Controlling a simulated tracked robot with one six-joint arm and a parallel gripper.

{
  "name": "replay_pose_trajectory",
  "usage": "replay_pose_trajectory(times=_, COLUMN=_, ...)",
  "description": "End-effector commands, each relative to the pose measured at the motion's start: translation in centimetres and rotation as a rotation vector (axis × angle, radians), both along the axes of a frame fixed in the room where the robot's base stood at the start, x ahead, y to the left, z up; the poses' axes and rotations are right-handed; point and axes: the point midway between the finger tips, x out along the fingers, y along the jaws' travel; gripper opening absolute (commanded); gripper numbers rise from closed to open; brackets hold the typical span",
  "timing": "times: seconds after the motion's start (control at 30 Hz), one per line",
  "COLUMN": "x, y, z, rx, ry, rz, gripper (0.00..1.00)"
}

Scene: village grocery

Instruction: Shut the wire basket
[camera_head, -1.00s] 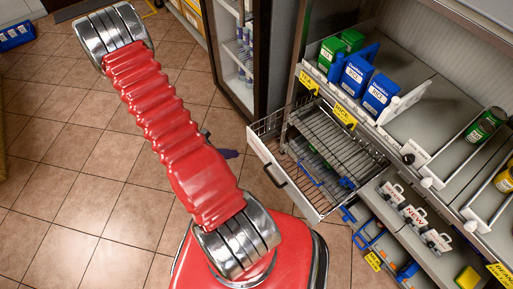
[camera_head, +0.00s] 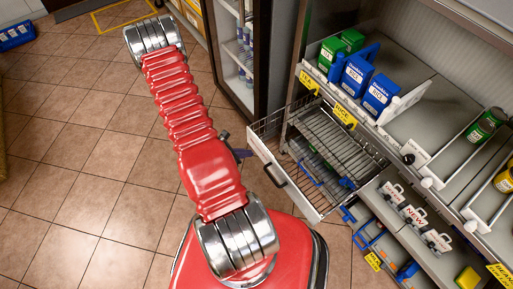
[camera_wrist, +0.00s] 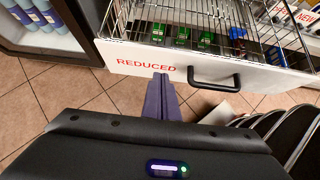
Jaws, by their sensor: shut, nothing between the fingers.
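The wire basket (camera_head: 335,138) is pulled out from the shelf unit like a drawer. Its white front panel (camera_head: 284,181) carries a dark handle (camera_head: 276,176). In the wrist view the panel reads "REDUCED" in red, and its black handle (camera_wrist: 214,79) stands to the right of my fingers. My gripper (camera_wrist: 161,80) is shut and empty, its purple fingertips just in front of the panel's lower edge, left of the handle. I cannot tell whether they touch it. In the head view only a bit of my gripper (camera_head: 243,153) shows past my red arm, left of the panel.
Shelves with blue rice boxes (camera_head: 355,76) and green boxes stand above the basket. A glass-fronted fridge (camera_head: 240,45) stands just left of it. Lower shelves hold white-labelled goods and a yellow item. Tiled floor (camera_head: 70,150) lies open to the left.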

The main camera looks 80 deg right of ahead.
Motion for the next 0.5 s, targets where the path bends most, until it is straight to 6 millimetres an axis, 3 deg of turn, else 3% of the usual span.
replay_pose_trajectory(times=0.07, x=-0.8, y=-0.6, z=-0.9, rx=0.001, ry=0.001, rz=-0.004, gripper=0.00)
replay_pose_trajectory(times=0.5, x=-3.1, y=-3.4, z=-0.8, rx=0.000, ry=0.000, rz=-0.002, gripper=0.00)
